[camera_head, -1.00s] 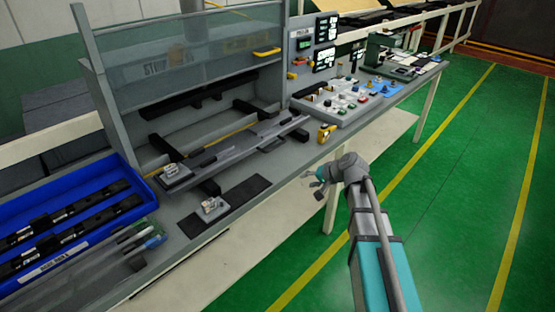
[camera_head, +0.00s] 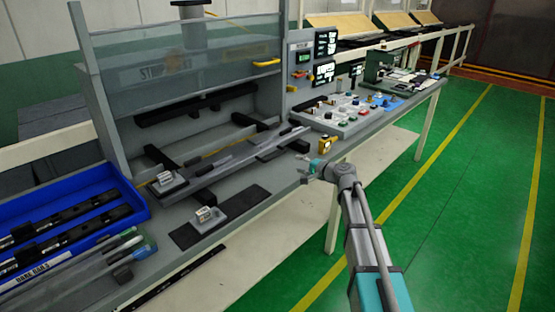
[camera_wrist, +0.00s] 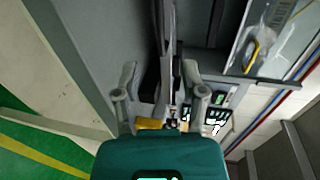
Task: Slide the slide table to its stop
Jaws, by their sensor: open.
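The slide table (camera_head: 222,160) is a long grey plate lying lengthwise on the bench in the head view, with a small grey clip block (camera_head: 168,181) at its left end. My gripper (camera_head: 306,169) is at the bench's front edge, near the slide table's right end and apart from it. In the wrist view my gripper (camera_wrist: 159,72) has its two fingers spread with nothing gripped. A narrow grey and dark edge runs between and beyond them; I cannot tell whether it is the slide table.
A yellow device (camera_head: 326,144) stands just right of the gripper. A panel of buttons (camera_head: 345,115) lies behind it. A blue bin (camera_head: 75,222) holds dark rails at left. A dark mat (camera_head: 240,203) lies in front of the slide table. The green floor at right is clear.

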